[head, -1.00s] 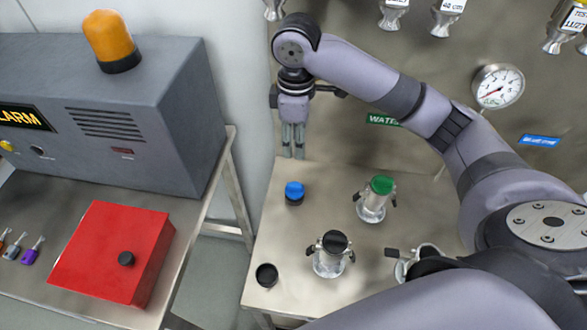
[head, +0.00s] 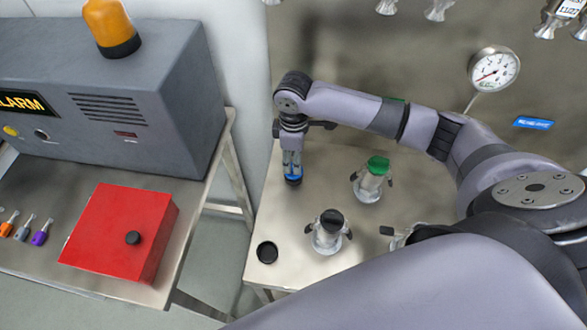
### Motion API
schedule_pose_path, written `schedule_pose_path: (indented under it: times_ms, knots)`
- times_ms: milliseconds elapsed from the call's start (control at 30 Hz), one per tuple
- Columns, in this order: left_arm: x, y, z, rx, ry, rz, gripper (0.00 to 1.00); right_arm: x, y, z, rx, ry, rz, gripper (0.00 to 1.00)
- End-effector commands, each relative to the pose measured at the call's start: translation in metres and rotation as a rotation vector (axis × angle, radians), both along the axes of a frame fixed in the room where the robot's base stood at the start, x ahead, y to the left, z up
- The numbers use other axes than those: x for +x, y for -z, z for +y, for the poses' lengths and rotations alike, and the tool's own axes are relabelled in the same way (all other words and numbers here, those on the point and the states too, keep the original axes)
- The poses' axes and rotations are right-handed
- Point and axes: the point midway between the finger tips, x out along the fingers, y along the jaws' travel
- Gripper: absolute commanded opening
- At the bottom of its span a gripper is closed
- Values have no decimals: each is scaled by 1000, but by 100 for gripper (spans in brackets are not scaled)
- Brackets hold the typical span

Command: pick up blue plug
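The blue plug (head: 293,181) stands on the steel table (head: 330,282) near its left edge, a short, round piece with a dark base. My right gripper (head: 292,174) points straight down over it. Its fingertips are at the plug's top and hide part of it. I cannot tell from this view whether the fingers are closed on the plug or only beside it. The plug looks upright and resting on the table. My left gripper is not in view.
A green-topped glass vessel (head: 370,185) stands right of the plug, a black-topped one (head: 327,236) in front. A black round cap (head: 267,252) lies at the front left. A red box (head: 112,228) and grey alarm cabinet (head: 150,110) stand on the left table, across a gap.

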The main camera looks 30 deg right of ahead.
Motion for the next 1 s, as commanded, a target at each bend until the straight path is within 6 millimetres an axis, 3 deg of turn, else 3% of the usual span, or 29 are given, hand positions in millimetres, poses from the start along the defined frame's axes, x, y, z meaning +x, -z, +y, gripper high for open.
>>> schedule_pose_path:
  times_ms: [200, 467, 1000]
  knots:
    - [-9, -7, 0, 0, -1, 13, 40, 2, 26, 0, 1, 0, 1, 37]
    - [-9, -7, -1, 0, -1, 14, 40, 2, 30, -1, -1, -1, -1, 37]
    - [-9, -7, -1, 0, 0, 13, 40, 2, 29, -1, -1, 0, -1, 1]
